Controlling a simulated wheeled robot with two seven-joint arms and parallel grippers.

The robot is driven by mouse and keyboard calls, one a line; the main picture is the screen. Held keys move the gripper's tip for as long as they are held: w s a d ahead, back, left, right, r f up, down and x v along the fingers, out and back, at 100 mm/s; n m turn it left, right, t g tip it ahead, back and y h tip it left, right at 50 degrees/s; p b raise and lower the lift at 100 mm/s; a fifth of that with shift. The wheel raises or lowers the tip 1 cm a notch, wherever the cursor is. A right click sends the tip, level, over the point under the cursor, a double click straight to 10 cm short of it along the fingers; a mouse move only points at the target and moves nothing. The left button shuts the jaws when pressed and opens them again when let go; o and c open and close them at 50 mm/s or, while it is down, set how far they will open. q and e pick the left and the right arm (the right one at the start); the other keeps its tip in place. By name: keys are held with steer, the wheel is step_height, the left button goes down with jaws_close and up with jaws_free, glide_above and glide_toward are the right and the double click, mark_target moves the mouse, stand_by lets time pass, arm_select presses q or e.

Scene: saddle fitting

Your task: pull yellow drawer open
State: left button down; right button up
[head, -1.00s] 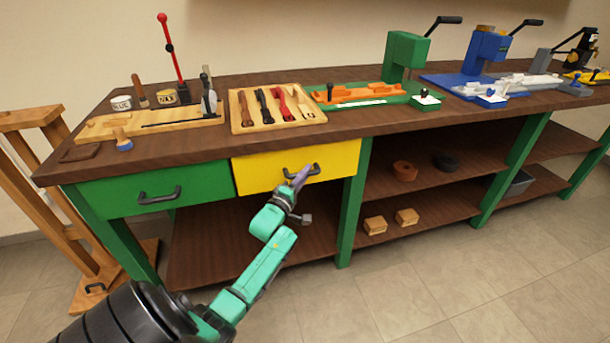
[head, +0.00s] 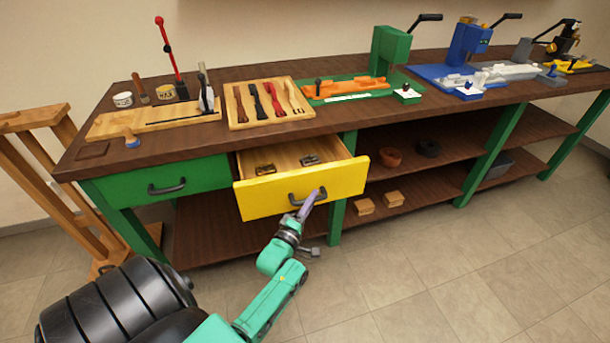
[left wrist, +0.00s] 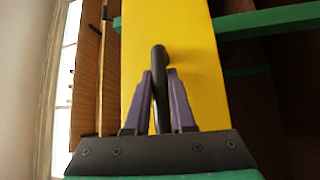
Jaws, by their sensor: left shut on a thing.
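The yellow drawer (head: 262,199) is pulled out from under the workbench top in the head view. Inside it lie two small dark metal pieces, one at the left (head: 265,169) and one at the right (head: 310,159). Its dark handle (head: 296,200) is on the front. My left gripper (head: 310,203) is at the handle and shut on it. In the left wrist view the purple fingers (left wrist: 160,100) stand either side of the handle bar (left wrist: 159,75), against the yellow front (left wrist: 190,40). My right gripper is not in view.
A closed green drawer (head: 140,185) sits to the left of the yellow one. A wooden stand (head: 40,190) is at the far left. The bench top (head: 225,95) carries a tool tray (head: 240,122) and presses. Tiled floor (head: 420,270) in front is clear.

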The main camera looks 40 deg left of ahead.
arm_select(q)
steer(key=s+d+p, duration=0.2)
steer(key=s+d, duration=0.2)
steer(key=d, duration=0.2)
steer(key=shift+s+d, duration=0.15)
steer(key=shift+s, duration=0.05)
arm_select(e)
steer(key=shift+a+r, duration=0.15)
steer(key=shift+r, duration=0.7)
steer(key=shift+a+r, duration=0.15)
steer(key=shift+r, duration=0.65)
arm_select(q)
steer(key=c, duration=0.8)
jaws_free()
steer(key=shift+o, duration=0.2)
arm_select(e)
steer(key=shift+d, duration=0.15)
arm_select(q)
steer(key=v, duration=1.4)
steer(key=shift+s, duration=0.25)
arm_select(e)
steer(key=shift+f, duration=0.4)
